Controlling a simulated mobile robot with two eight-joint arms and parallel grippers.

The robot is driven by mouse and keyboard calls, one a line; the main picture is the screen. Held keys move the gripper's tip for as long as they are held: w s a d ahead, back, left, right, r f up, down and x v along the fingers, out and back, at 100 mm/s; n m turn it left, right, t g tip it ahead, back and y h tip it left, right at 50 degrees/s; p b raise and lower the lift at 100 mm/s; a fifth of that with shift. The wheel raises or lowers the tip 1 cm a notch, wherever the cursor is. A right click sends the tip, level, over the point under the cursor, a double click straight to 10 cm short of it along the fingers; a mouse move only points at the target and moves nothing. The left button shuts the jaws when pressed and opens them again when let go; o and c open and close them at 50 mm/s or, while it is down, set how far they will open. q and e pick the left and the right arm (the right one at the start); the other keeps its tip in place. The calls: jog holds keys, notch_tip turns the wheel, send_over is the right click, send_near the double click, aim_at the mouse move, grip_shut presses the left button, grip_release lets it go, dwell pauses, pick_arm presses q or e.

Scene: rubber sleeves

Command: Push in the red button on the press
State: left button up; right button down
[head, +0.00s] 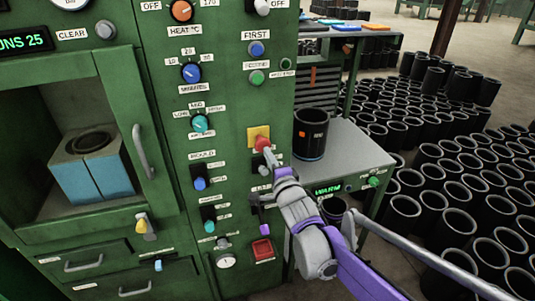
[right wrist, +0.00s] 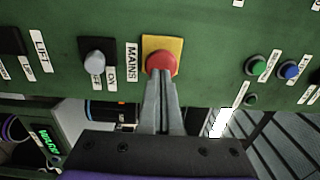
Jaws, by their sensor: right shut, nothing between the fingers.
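The red button (head: 262,143) is a round mushroom head on a yellow square plate (head: 253,132), on the front of the green press (head: 232,105). It also shows in the right wrist view (right wrist: 161,61), with its yellow plate (right wrist: 150,43) behind it. My right gripper (head: 269,158) is shut and empty, its fingertips pointing at the button. In the right wrist view its closed fingertips (right wrist: 162,76) overlap the button's lower edge. They are at or very close to the button; I cannot tell whether they touch or how far it is pressed. My left gripper is not in view.
A grey knob (right wrist: 97,57) beside the MAINS label sits next to the button. Green (right wrist: 257,66) and blue (right wrist: 288,70) buttons are on the other side. A black sleeve (head: 311,136) stands on a grey table (head: 357,153) right of the press. Many sleeves stand on the floor.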

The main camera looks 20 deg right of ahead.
jog(key=shift+w, duration=0.65)
